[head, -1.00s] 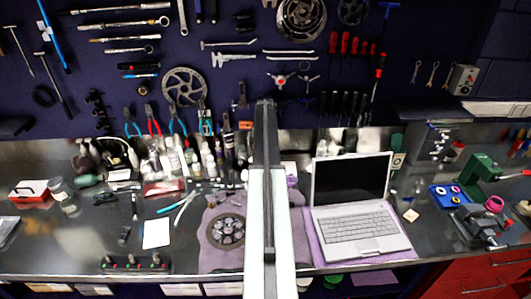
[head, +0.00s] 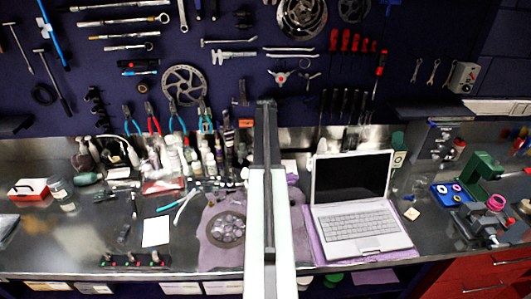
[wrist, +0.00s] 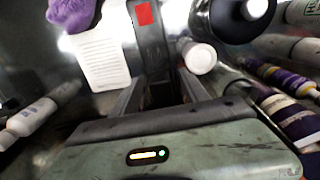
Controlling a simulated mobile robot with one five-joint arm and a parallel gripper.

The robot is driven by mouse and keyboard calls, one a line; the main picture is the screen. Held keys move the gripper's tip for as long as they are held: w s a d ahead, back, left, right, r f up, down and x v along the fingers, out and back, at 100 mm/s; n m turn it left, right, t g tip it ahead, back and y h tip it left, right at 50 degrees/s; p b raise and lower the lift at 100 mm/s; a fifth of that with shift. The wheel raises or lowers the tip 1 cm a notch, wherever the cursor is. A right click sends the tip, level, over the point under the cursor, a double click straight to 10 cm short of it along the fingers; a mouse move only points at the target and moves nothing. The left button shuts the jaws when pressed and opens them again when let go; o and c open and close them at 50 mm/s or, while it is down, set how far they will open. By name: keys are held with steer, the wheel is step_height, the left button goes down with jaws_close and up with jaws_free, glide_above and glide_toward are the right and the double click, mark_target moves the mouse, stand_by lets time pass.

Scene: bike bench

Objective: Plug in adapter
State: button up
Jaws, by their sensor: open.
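A small beige block (head: 411,214), possibly the adapter, lies on the bench to the right of the laptop. A pale plate that looks like a wall socket (head: 398,159) is on the back wall behind the laptop's right side. In the wrist view my gripper (wrist: 160,88) is open, with no object clearly held between its fingers. A white bottle (wrist: 200,57) is just beyond the right finger. I cannot make out the adapter in the wrist view. My gripper is not clearly seen in the head view.
The open laptop (head: 361,230) stands on a purple cloth. Several bottles (head: 195,155) crowd the back of the bench. A green vise-like tool (head: 485,180) and a blue tray (head: 452,194) are at the right. In the wrist view, bottles and a dark round object (wrist: 240,15) surround my gripper.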

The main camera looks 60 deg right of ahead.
step_height(320, 180, up, 8)
steer(key=p, duration=0.7)
steer(key=shift+p, duration=0.3)
steer(key=shift+f, duration=0.1)
steer(key=shift+s+f, duration=0.1)
